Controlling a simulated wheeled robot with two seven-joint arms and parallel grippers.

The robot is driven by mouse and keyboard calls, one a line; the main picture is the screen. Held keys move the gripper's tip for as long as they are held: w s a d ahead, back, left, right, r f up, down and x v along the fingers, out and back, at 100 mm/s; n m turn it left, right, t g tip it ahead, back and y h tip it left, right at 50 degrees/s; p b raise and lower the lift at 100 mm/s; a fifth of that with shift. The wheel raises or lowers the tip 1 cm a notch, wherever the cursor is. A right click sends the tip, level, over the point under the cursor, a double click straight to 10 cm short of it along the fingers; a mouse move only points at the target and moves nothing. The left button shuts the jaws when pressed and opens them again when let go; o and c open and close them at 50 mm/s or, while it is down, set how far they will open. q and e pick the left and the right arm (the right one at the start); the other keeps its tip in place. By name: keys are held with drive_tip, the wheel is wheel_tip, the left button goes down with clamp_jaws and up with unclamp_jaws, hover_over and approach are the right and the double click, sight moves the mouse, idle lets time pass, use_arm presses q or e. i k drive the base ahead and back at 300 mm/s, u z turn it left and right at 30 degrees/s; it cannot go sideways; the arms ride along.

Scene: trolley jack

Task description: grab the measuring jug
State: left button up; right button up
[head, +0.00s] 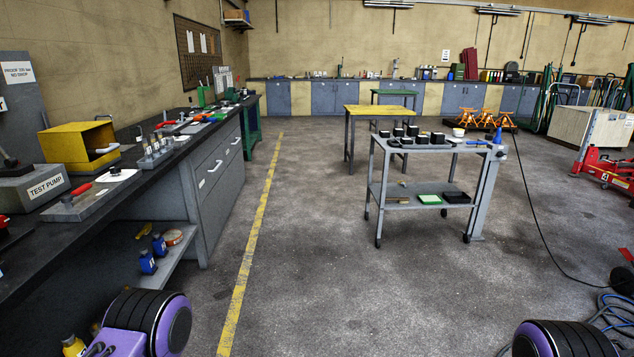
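No measuring jug can be made out for certain. A small pale container (458,133) stands on the top of the grey trolley (430,148), near its right end; it is too small to tell whether it is the jug. A blue funnel-like item (497,136) is at the trolley's right corner. Purple and black parts of my arms show at the bottom left and bottom right edges. Neither gripper is in view, so whether they are open or shut does not show.
A long dark workbench (130,175) with tools runs along the left, with blue bottles (148,262) on its low shelf. A yellow-topped table (380,111) stands behind the trolley. A cable (530,215) and blue hoses (612,312) lie at right. Floor before the trolley is clear.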

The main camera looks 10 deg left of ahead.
sight(136, 132)
drive_tip(key=z, duration=0.2)
drive_tip(key=i, duration=4.85)
drive_tip(key=u, duration=1.45)
drive_tip(key=i, duration=1.2)
drive_tip(key=u, duration=1)
